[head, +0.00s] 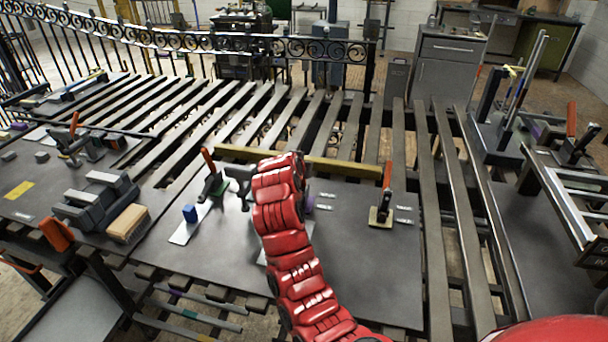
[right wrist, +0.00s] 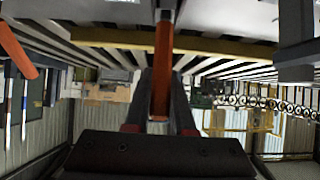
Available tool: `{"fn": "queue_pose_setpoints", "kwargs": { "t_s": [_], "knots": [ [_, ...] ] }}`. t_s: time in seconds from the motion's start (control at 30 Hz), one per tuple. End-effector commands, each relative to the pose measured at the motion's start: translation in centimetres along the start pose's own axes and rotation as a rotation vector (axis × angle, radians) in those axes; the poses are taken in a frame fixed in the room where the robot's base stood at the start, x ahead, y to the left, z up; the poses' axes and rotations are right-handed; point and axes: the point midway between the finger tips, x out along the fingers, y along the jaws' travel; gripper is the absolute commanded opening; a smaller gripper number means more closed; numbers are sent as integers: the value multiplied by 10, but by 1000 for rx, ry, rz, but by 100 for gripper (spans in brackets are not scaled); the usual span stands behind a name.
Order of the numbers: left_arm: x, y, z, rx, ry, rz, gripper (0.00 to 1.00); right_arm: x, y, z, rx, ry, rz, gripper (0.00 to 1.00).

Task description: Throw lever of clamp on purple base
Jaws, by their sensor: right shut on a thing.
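A purple part (head: 310,203), likely the purple base, peeks out just right of my red right arm on the dark plate (head: 355,260); the arm hides most of this clamp. In the right wrist view, my right gripper (right wrist: 162,90) is shut on an orange lever (right wrist: 163,50), which lies between its two fingers. The lever's base is not visible there. A clamp with a tan base (head: 381,216) and upright orange lever stands to the right. My left gripper is not in view.
A yellow bar (head: 340,168) runs along the plate's back edge. A blue block (head: 190,213) stands left of my arm. A grey fixture with a wooden-topped block (head: 128,223) is farther left. The plate's front right is clear.

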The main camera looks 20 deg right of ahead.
Motion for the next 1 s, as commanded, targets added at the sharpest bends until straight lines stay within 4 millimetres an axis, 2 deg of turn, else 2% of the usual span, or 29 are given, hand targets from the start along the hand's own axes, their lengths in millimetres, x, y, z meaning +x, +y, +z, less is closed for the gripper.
{"fn": "queue_pose_setpoints", "kwargs": {
  "t_s": [0.03,0.2,0.7,0.73,0.8,0.9,1.0],
  "knots": [
    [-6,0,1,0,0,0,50,1,0,5,-1,16,0,0],
    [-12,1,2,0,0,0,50,-4,0,5,1,60,1,0],
    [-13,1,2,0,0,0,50,-5,0,6,-1,76,1,0],
    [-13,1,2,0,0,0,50,-5,0,6,-1,76,1,24],
    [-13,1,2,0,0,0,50,-5,0,6,0,76,1,37],
    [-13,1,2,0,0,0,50,-5,0,6,0,77,1,52],
    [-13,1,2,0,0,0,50,-5,0,5,0,77,1,52]
  ]
}}
